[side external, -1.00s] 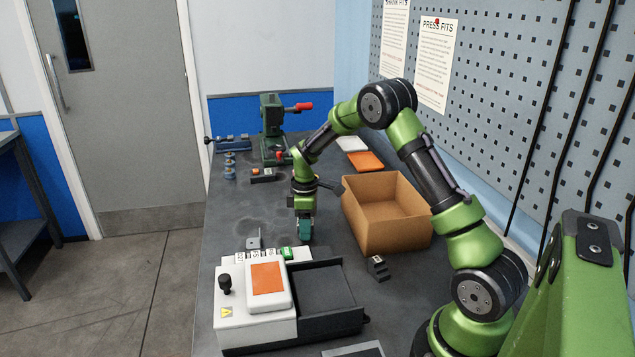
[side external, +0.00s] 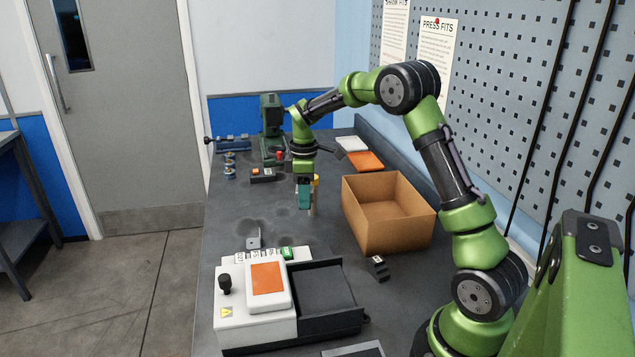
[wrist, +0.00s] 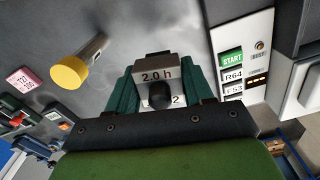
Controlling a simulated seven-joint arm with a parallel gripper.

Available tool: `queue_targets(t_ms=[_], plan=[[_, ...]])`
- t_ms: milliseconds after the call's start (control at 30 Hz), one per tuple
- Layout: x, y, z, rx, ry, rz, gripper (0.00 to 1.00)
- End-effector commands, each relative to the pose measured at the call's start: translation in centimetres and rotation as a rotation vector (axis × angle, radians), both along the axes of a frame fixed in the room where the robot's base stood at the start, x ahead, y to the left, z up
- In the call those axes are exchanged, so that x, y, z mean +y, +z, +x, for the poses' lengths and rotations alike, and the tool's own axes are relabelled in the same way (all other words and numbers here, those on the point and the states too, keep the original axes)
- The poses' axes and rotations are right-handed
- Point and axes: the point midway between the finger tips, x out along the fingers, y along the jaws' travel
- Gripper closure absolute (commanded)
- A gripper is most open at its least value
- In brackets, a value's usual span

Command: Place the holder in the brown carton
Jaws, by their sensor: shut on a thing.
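My gripper (side external: 305,195) is above the bench, left of the brown carton, with its teal fingers pointing down. In the wrist view (wrist: 158,92) the fingers close on both sides of a grey block, the holder (wrist: 157,75), labelled "2.0 h" with a round black knob in front. In the side view the fingers mostly hide the holder. The brown carton (side external: 372,231) stands open on the bench to the right of my gripper. Its visible inside looks empty. The carton is not seen in the wrist view.
A yellow-capped post (wrist: 70,74) stands close to my gripper. A white instrument (side external: 232,305) with an orange screen and dark tray is at the front. A small black block (side external: 377,268) and metal bracket (side external: 255,240) lie nearby. A green press (side external: 270,125) is behind.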

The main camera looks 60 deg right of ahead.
Motion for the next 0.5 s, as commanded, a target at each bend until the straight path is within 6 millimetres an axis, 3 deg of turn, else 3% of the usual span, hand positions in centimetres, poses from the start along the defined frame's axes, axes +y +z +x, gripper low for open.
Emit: queue_targets(t_ms=[333, 500], plan=[[-0.1, 6.6, 0.0, -0.006, 0.000, -0.002, 0.93], [-3.5, 6.1, -1.5, -0.001, 0.027, -0.001, 0.93]])
